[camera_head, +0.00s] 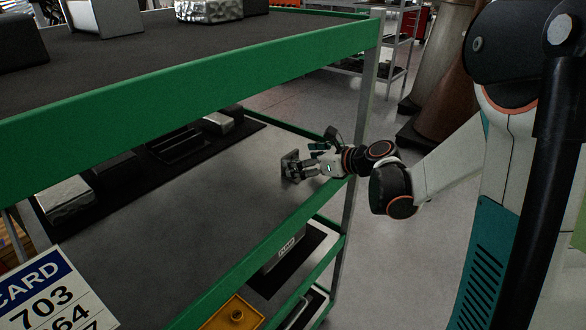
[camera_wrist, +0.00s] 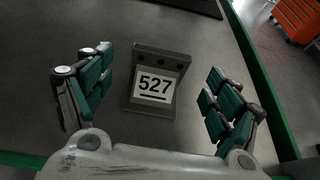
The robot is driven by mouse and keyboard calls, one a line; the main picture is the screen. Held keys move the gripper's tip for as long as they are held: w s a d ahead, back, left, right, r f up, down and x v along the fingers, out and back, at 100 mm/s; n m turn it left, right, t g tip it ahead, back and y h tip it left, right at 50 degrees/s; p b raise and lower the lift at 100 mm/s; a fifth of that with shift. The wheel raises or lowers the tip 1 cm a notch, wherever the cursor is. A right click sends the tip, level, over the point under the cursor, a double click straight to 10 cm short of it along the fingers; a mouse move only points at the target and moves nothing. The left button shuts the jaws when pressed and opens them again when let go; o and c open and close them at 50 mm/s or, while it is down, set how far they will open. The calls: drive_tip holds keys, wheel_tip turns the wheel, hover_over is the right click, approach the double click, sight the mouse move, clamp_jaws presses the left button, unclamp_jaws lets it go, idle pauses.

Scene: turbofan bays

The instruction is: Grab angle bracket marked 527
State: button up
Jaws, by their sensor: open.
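The angle bracket marked 527 (camera_wrist: 157,84) is a dark grey metal part with a white label and holes along its upper flange. In the wrist view it stands on the grey shelf between the two fingers. My gripper (camera_wrist: 160,98) is open, with a teal-padded finger on each side of the bracket and a visible gap to both. In the head view my gripper (camera_head: 303,166) reaches over the middle shelf from the right, close to the bracket (camera_head: 290,166). The label cannot be read in the head view.
The green-edged rack (camera_head: 205,101) has an upper shelf above my gripper and a lower shelf with boxes. A dark tray (camera_head: 180,147) and metal blocks (camera_head: 66,199) lie along the middle shelf's far side. The shelf's centre is clear. A rack post (camera_head: 361,110) stands beside my arm.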

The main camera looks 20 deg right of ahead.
sight(292, 156)
drive_tip(key=x, duration=0.3)
drive_tip(key=b+x, duration=0.1)
drive_tip(key=x, duration=0.1)
drive_tip(key=shift+w+a+r, duration=0.1)
drive_tip(key=shift+w+r, duration=0.05)
drive_tip(key=shift+r, duration=0.25)
drive_tip(key=c, duration=1.3)
